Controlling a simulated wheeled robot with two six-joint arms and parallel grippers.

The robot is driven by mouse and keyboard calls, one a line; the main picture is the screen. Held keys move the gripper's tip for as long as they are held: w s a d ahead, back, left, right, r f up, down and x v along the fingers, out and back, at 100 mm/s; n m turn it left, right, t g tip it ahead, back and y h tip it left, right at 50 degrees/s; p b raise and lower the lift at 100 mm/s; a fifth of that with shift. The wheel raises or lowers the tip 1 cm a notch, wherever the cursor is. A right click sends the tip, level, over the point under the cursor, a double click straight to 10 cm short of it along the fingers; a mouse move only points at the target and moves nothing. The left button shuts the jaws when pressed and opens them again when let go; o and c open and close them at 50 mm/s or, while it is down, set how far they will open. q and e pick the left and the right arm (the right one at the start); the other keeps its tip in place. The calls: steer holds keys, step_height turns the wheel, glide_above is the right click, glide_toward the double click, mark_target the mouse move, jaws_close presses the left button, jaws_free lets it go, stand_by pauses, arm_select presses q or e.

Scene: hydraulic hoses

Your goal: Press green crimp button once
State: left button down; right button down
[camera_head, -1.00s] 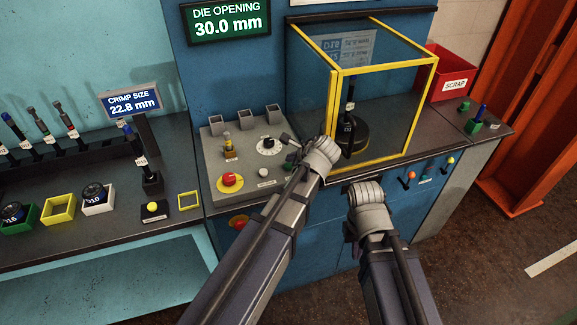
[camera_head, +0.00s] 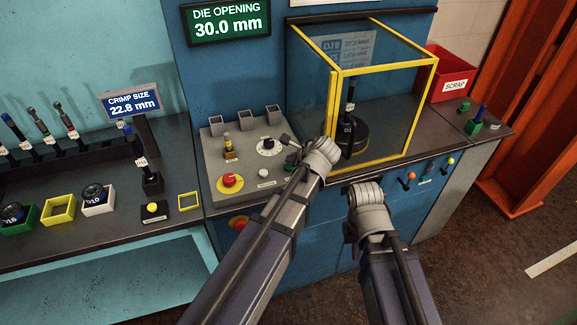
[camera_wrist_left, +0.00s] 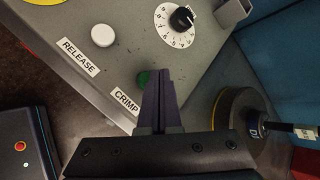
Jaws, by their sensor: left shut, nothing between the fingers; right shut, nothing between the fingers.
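The green crimp button (camera_wrist_left: 142,79) shows in the left wrist view beside the CRIMP label (camera_wrist_left: 126,100) on the grey control panel (camera_head: 214,146). My shut, empty left gripper (camera_wrist_left: 160,72) partly covers the button's right side. I cannot tell whether the fingertips touch it. In the head view my left gripper (camera_head: 291,144) is over the right part of the panel, and its wrist largely hides the button area. My right gripper (camera_head: 354,190) is shut and empty in front of the bench, right of the left arm.
The white release button (camera_wrist_left: 103,35) and a dial (camera_wrist_left: 180,20) are close to the left fingers. A red emergency button (camera_head: 229,181) sits at the panel's front left. The yellow-framed clear guard (camera_head: 395,110) stands close right of my left wrist.

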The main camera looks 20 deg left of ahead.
arm_select(q)
steer(key=shift+f, duration=0.15)
stand_by(0.5)
steer(key=shift+f+b, duration=0.25)
steer(key=shift+b, duration=0.2)
steer(key=shift+f+b, duration=0.45)
steer(key=shift+f, duration=0.05)
stand_by(0.5)
steer(key=shift+r, duration=0.1)
steer(key=shift+r+p, duration=0.8)
steer(key=shift+p, duration=0.1)
step_height(320, 180, up, 5)
steer(key=p, duration=0.5)
steer(key=shift+r, duration=0.1)
